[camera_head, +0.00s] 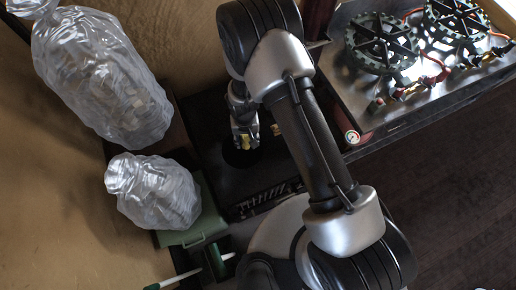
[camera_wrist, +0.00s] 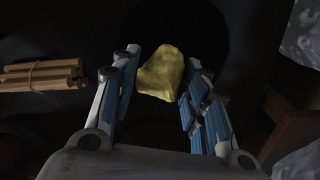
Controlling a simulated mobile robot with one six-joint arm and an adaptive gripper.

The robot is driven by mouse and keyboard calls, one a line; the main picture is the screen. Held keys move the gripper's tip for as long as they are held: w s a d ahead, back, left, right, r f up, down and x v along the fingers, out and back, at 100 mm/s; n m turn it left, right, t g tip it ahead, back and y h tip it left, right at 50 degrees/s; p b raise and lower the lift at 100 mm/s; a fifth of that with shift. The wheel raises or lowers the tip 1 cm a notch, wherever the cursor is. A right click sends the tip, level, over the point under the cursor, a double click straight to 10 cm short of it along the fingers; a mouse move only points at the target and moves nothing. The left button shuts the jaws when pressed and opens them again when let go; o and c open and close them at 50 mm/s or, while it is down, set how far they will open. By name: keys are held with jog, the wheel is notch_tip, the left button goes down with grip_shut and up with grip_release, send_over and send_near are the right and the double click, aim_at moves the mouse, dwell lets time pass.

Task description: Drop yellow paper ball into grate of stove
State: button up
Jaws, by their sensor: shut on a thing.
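The yellow paper ball (camera_wrist: 161,73) is crumpled and sits between the fingertips of my gripper (camera_wrist: 163,68) in the wrist view. My gripper is shut on it. In the head view, only a small yellow patch of the ball (camera_head: 246,142) shows at the fingertips of my gripper (camera_head: 244,137). The gripper points down over the black top of the stove (camera_head: 214,135). A dark round opening (camera_head: 240,158) in the stove top lies beneath it, partly hidden by the gripper. I cannot tell the exact height of the ball above it.
Two clear plastic bags (camera_head: 105,85) (camera_head: 155,190) stand at the left, above or beside a green box (camera_head: 205,222). A metal bench (camera_head: 425,85) with two dark burners (camera_head: 382,45) is at the upper right. In the wrist view, a bundle of wooden sticks (camera_wrist: 42,77) lies at the left.

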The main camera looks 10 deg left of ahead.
notch_tip(320, 180, down, 6)
jog(key=b, duration=0.3)
jog(key=shift+d+r, duration=0.1)
jog(key=shift+r, duration=0.15)
jog(key=o, duration=0.8)
jog(key=shift+r, duration=0.15)
notch_tip(320, 180, up, 12)
jog(key=shift+f, duration=0.1)
dwell(0.4)
